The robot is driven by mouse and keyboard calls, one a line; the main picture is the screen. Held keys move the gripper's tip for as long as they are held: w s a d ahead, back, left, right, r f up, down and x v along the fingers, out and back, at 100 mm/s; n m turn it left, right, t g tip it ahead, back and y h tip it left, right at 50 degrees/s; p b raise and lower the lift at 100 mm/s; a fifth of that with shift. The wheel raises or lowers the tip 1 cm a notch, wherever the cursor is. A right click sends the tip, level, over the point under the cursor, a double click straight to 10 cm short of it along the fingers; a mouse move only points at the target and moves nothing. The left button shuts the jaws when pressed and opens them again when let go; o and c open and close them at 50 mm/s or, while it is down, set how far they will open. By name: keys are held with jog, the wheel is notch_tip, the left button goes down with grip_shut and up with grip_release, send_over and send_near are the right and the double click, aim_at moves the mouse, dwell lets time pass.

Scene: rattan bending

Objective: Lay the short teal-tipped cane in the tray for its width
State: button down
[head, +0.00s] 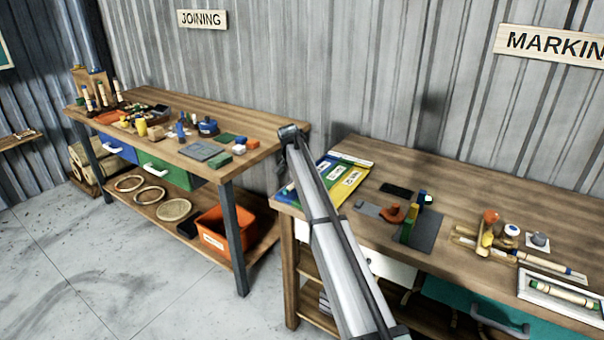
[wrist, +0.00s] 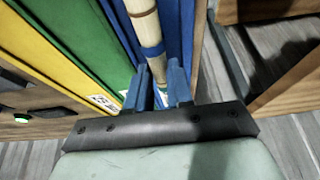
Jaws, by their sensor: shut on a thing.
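A pale cane (wrist: 146,25) with dark bands runs up from between the blue fingers of my gripper (wrist: 160,88) in the wrist view. The fingers are shut on it. The cane lies lengthwise along the blue lane (wrist: 186,22) of the sorting tray, in or just above it; I cannot tell if it touches the bottom. The green lane (wrist: 72,35) and yellow lane (wrist: 28,55) lie to the left. In the head view the tray's yellow lane (head: 343,190) shows, while my arm hides the gripper and held cane.
The tray stands at the left end of the marking bench (head: 470,190). A dark plate with coloured blocks (head: 412,225) is to its right. Another cane (head: 550,265) and a white tray (head: 525,285) lie farther right. The joining bench (head: 255,125) is left, across a gap.

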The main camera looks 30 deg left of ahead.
jog(key=c, duration=0.9)
grip_release()
jog(key=shift+r, duration=0.1)
jog(key=v, duration=1.3)
jog(key=shift+s+r, duration=0.15)
jog(key=shift+r, duration=0.15)
